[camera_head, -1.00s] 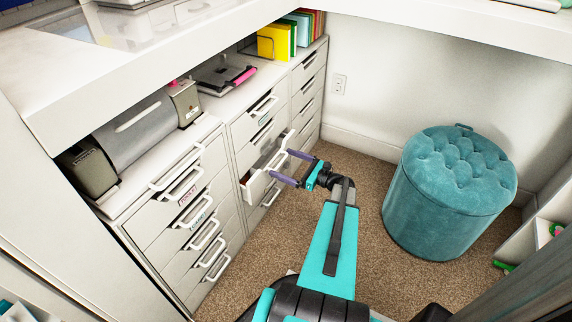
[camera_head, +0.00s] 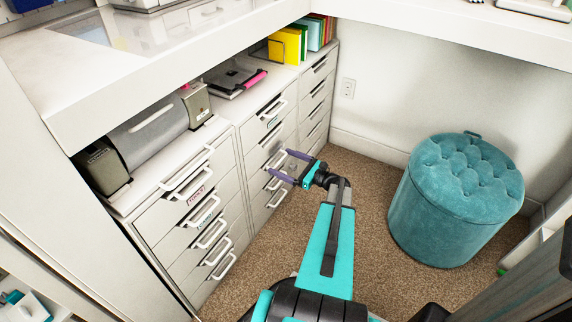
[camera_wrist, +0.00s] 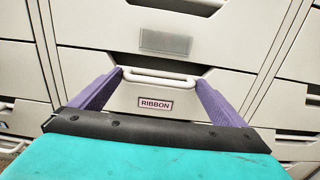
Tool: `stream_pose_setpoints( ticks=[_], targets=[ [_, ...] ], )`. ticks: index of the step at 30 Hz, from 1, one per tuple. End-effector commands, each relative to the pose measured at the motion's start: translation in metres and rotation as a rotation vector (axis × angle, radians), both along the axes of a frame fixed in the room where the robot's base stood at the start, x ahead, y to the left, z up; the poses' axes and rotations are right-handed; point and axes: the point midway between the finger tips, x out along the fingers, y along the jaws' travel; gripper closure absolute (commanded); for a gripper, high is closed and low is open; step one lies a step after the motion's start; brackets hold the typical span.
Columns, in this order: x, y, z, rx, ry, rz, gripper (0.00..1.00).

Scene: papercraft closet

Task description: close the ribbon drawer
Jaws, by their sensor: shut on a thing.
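The ribbon drawer (camera_wrist: 185,118) is a white drawer front with a purple-edged RIBBON label (camera_wrist: 156,104) in the wrist view. It looks flush or nearly flush with the fronts around it. Its white bar handle (camera_wrist: 160,78) spans between the two purple fingers of my gripper (camera_wrist: 160,80), which is shut on it. In the head view my gripper (camera_head: 279,163) is against the middle drawer column, its fingers at the drawer front. My fingers partly hide the drawer there, so a small remaining gap cannot be ruled out.
A labelled drawer column (camera_head: 185,220) stands at the near left, and another unit (camera_head: 315,95) at the far right of the row. A teal tufted ottoman (camera_head: 455,200) stands on the right. Brown carpet (camera_head: 370,190) is clear between it and the drawers.

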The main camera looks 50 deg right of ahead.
Motion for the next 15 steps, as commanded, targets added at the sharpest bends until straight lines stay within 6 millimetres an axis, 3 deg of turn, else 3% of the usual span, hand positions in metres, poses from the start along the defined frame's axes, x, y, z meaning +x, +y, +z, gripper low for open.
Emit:
stream_pose_setpoints(
  ticks=[3,4,15],
  targets=[
    [-0.0008,-0.0017,-0.0001,0.000,0.000,-0.003,0.45],
    [-0.0012,-0.0022,-0.0001,0.000,0.000,-0.003,0.01],
    [-0.0069,-0.0051,0.0001,0.000,0.000,-0.006,0.00]
  ],
)
